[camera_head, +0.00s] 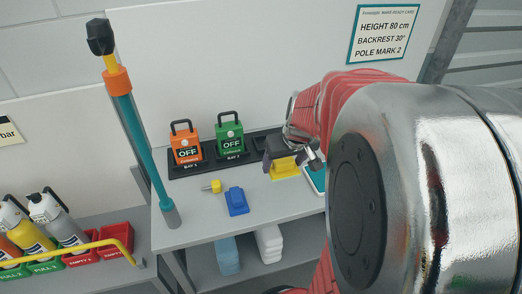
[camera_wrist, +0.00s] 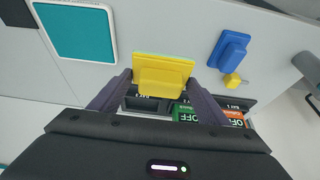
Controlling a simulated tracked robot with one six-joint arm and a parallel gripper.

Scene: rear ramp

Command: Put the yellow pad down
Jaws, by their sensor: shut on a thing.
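The yellow pad (camera_head: 286,169) is a flat plate with a raised block, near the back right of the grey bench (camera_head: 208,226). My gripper (camera_head: 290,154) is shut on its block; the wrist view shows the yellow pad (camera_wrist: 162,76) between the two fingers (camera_wrist: 162,90). Whether the pad touches the bench or hangs just above it, I cannot tell. A blue pad (camera_head: 236,202) of like shape lies on the bench to the left and nearer, also in the wrist view (camera_wrist: 228,50).
A teal-topped tray (camera_wrist: 75,32) lies beside the yellow pad. Orange (camera_head: 186,146) and green (camera_head: 229,136) OFF units stand in a black rack behind. A small yellow piece (camera_head: 212,187) lies by the blue pad. A teal pole (camera_head: 143,150) stands at the bench's left. The front bench is clear.

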